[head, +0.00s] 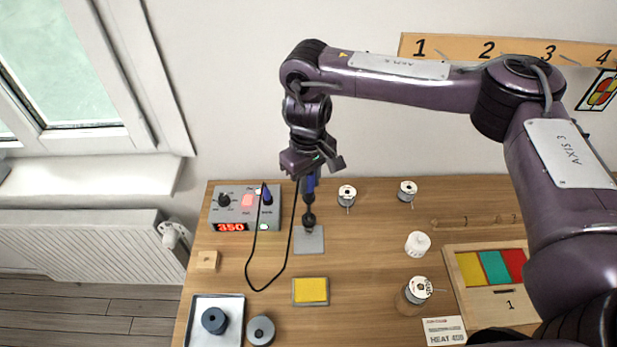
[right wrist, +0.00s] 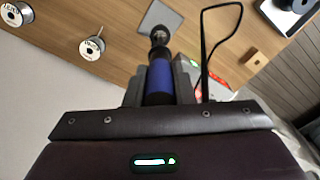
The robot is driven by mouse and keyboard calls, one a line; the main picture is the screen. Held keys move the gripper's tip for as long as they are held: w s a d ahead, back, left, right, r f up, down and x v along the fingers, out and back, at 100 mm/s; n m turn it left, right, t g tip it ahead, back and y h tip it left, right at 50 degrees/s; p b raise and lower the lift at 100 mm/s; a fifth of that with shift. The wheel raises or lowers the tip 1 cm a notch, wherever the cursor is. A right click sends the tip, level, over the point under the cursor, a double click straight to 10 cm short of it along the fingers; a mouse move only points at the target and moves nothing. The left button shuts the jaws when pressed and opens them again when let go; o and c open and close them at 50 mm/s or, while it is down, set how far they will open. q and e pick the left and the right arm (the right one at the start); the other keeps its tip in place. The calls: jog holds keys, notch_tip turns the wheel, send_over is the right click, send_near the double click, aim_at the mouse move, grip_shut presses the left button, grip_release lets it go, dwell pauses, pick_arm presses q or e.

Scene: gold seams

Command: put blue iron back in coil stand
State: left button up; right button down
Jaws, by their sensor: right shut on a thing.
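My right gripper (head: 311,172) is shut on the blue handle of the iron (head: 308,188), which points down. In the right wrist view, the blue handle (right wrist: 160,78) sits between the fingers (right wrist: 160,92). Below the handle is a dark, rounded part above the grey base plate of the coil stand (head: 310,245); the plate also shows in the right wrist view (right wrist: 172,20). I cannot tell where the iron's tip ends and the coil begins, or whether the tip is inside it. My left gripper is not in view.
The grey station (head: 232,208) reads 350, and a black cable (head: 250,272) loops across the table. A yellow sponge (head: 310,291) lies in front of the stand. Solder spools (head: 347,194) stand to its right. A tray (head: 203,303) is at front left.

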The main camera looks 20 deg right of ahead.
aim_at(308, 204)
jog(key=shift+f+b, duration=0.4)
jog(key=shift+f, duration=0.6)
jog(key=shift+p, duration=0.35)
jog(key=shift+f+b, duration=0.7)
jog(key=shift+f, duration=1.05)
dwell(0.4)
jog(key=shift+p, duration=0.3)
dwell(0.5)
jog(key=shift+f+b, duration=0.5)
jog(key=shift+f, duration=1.1)
dwell(0.4)
jog(key=c, duration=0.7)
grip_release()
jog(key=shift+o, duration=0.2)
jog(key=shift+r, duration=0.1)
